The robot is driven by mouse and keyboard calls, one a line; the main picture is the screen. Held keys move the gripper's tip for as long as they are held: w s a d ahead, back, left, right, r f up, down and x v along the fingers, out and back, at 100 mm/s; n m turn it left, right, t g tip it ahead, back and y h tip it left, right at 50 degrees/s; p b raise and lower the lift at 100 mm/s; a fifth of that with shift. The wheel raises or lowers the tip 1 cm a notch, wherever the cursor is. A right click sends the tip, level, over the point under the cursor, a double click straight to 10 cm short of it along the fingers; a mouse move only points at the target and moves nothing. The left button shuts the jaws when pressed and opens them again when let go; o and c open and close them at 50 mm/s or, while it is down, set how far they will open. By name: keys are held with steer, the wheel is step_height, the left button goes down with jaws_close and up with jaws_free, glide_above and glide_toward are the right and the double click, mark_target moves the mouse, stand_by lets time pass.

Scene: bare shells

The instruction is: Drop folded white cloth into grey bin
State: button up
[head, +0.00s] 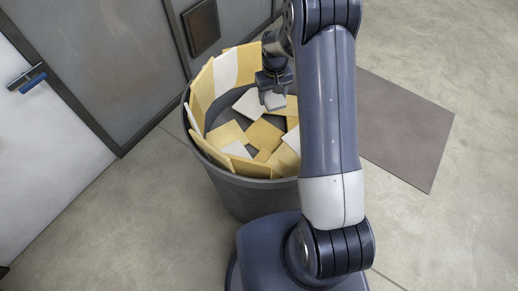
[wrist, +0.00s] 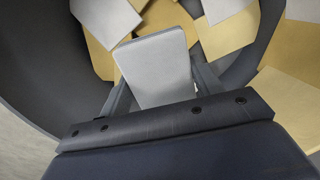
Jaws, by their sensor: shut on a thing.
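The grey bin (head: 232,187) stands on the floor in the head view, with its dark inner wall (wrist: 40,60) filling the left of the wrist view. My gripper (head: 272,98) is over the bin's opening, pointing down into it. In the wrist view my gripper (wrist: 157,95) is shut on the folded white cloth (wrist: 156,70), a pale flat rectangle between the two fingers. The cloth's near end is hidden by the gripper body. In the head view the held cloth (head: 274,101) shows small below the fingers. I cannot tell whether it touches the pieces below.
Several yellow and white flat pieces (head: 263,134) lie in the bin, and others stand along its inner wall. A closed grey door (head: 110,60) is behind the bin at the left. A dark flat mat (head: 400,130) lies on the right, with bare floor around it.

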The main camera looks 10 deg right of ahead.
steer(key=shift+f, duration=0.55)
steer(key=o, duration=1.1)
steer(key=shift+r, duration=0.1)
step_height(320, 180, up, 11)
steer(key=shift+f+b, duration=0.15)
steer(key=shift+b, duration=0.4)
steer(key=shift+f, duration=0.1)
